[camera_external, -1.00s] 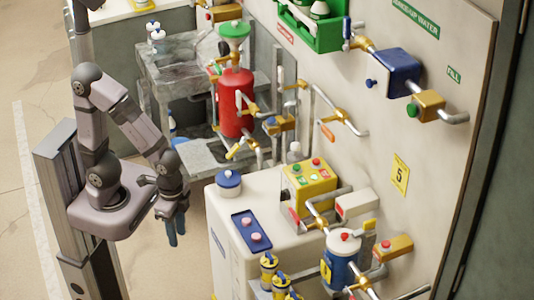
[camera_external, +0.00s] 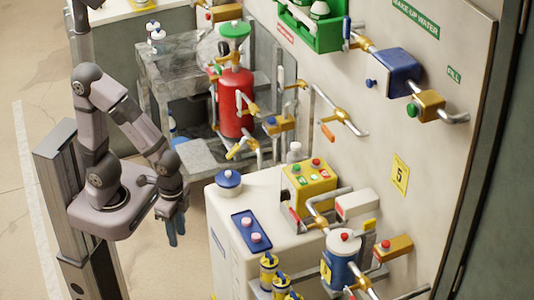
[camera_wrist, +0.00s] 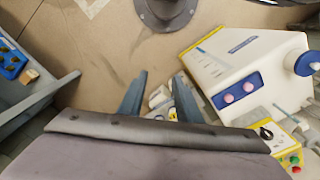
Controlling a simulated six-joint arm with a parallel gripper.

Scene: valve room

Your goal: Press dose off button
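A yellow control box (camera_external: 308,182) with red and green buttons on top and small green and red labels on its front stands at the back of the white cabinet, by the wall panel. I cannot read which button is dose off. A yellow box with a black knob and green and red buttons (camera_wrist: 292,160) shows at the lower right of the wrist view. My gripper (camera_external: 173,232) hangs pointing down, left of the cabinet and well apart from the yellow box. In the wrist view its two blue-grey fingers (camera_wrist: 160,88) are spread apart with nothing held between them.
The white cabinet (camera_external: 225,205) carries a blue plate with two pink buttons (camera_external: 251,230) and a blue-lidded knob (camera_external: 229,180). A blue canister (camera_external: 342,262), yellow-black cylinders (camera_external: 269,268) and pipes crowd its right front. Open floor (camera_external: 165,275) lies below my gripper.

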